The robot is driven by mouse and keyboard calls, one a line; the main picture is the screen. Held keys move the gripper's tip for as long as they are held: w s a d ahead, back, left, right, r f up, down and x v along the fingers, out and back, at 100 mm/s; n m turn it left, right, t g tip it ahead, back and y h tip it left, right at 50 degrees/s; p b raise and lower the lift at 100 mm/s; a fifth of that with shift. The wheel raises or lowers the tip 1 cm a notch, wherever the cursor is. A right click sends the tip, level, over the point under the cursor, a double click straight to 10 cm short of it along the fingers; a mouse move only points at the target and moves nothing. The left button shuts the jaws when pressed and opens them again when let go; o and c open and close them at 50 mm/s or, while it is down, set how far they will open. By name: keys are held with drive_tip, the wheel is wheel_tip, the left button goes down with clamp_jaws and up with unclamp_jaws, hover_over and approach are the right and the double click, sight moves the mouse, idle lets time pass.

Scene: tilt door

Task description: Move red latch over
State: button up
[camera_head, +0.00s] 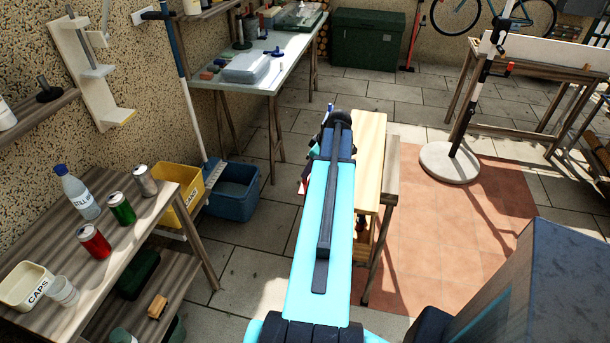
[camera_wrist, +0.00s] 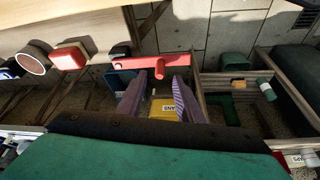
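The red latch (camera_wrist: 185,61) is a flat bar lying nearly level across the upper middle of the wrist view, with a short round peg (camera_wrist: 159,70) sticking out toward me. My gripper (camera_wrist: 159,80) has two purple fingers spread apart, one on each side of the peg. The fingertips are close to the latch; I cannot tell whether either touches it. Nothing is clamped between them. In the head view my arm hides the latch, and a pale wooden panel (camera_head: 370,150) stands just right of the arm.
A red square block (camera_wrist: 68,57) and a round grey-rimmed piece (camera_wrist: 33,62) sit left of the latch. Below the fingers is the yellow bin (camera_wrist: 165,107), also in the head view (camera_head: 177,190). A shelf with cans and a bottle (camera_head: 77,192) stands at left. Tiled floor is open at right.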

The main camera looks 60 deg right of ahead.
drive_tip(key=shift+p+x, duration=0.55)
drive_tip(key=shift+x, duration=2)
clamp_jaws()
